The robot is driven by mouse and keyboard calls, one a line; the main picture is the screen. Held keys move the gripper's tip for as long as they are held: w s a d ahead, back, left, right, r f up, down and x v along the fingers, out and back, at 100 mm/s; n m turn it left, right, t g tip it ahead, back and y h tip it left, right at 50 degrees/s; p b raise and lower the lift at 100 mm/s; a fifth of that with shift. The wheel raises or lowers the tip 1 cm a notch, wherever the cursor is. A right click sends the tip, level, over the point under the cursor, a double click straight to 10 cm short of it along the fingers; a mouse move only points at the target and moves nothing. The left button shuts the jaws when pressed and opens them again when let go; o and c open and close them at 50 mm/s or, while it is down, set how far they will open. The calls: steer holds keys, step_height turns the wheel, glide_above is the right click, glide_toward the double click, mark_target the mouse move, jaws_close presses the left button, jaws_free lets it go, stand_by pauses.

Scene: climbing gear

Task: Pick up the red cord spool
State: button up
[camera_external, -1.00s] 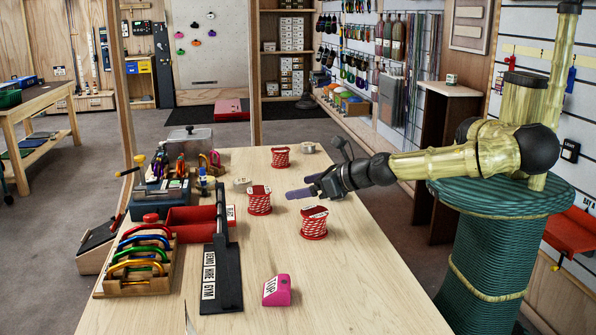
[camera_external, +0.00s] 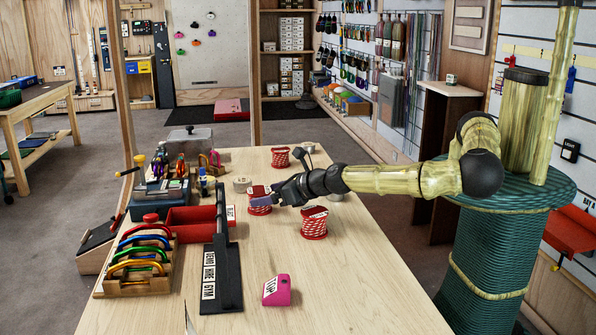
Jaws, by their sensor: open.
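Three red-and-white cord spools stand upright on the wooden table: a far one (camera_external: 280,158), a middle one (camera_external: 260,209) and a near one (camera_external: 314,226). The near spool stands apart, just below my wrist in the picture.
Pale tape rolls (camera_external: 241,184) lie near the spools. A wooden rack of coloured carabiners (camera_external: 138,286), a red tray (camera_external: 190,217) and a black sign stand (camera_external: 222,275) fill the table's left side. A pink block (camera_external: 277,291) stands in front. The table's right front is clear.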

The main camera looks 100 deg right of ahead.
mark_target(263, 193)
steer(key=x, duration=0.1)
steer(key=p+x, duration=0.1)
steer(key=x, duration=0.1)
steer(key=p+x, duration=0.1)
steer(key=x, duration=0.1)
steer(key=shift+w+d+r, duration=0.15)
steer(key=shift+d+r, duration=0.1)
steer(key=shift+r, duration=0.1)
steer(key=c, duration=1.1)
